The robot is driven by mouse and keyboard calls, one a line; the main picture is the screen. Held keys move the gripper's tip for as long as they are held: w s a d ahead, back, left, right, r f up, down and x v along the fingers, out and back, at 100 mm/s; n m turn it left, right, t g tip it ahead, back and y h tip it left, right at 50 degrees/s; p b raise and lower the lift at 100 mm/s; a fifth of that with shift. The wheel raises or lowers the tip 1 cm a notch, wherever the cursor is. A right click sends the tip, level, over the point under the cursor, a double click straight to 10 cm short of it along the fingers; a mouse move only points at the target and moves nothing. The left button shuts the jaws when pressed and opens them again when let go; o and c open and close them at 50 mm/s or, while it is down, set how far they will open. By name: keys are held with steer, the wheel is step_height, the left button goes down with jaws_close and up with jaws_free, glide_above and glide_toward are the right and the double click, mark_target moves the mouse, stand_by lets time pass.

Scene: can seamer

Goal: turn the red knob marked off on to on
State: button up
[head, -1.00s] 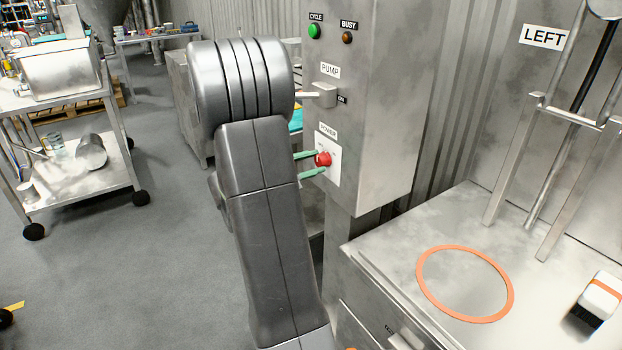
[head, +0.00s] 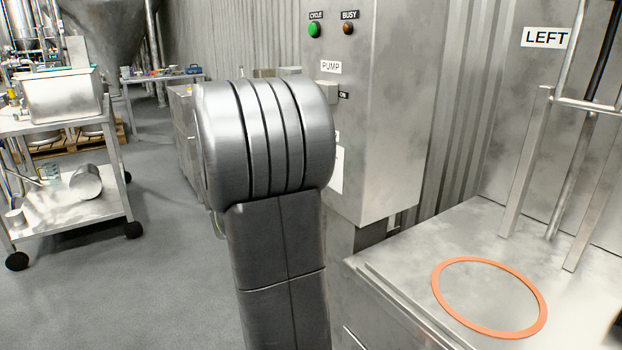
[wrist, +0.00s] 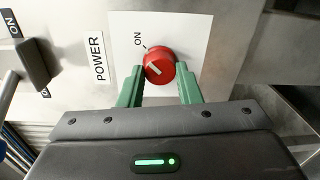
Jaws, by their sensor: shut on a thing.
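The red knob (wrist: 159,65) sits on a white plate (wrist: 190,35) in the wrist view, beside the POWER label (wrist: 97,58). A pale line on the knob slants to the upper left, roughly toward the ON mark (wrist: 139,40). Whether it lines up exactly I cannot tell. No off mark shows. My gripper (wrist: 160,73) is shut on the knob, one green finger on each side. In the head view my arm hides the knob and the gripper; only an edge of the white plate (head: 339,172) shows.
The PUMP switch (wrist: 37,65) juts out left of the knob in the wrist view. The control box (head: 385,110) carries a green CYCLE light (head: 314,30) and a BUSY light (head: 348,28). A steel bench with an orange ring (head: 490,330) is at right. A cart (head: 65,215) stands left, with open floor between.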

stand_by(0.4)
steer(key=o, duration=1)
steer(key=p+v, duration=0.3)
steer(key=v, duration=1)
steer(key=shift+s+a, duration=0.25)
steer(key=shift+a, duration=0.1)
steer(key=b+x, duration=0.3)
steer(key=x, duration=1.1)
steer(key=shift+s+a, duration=0.1)
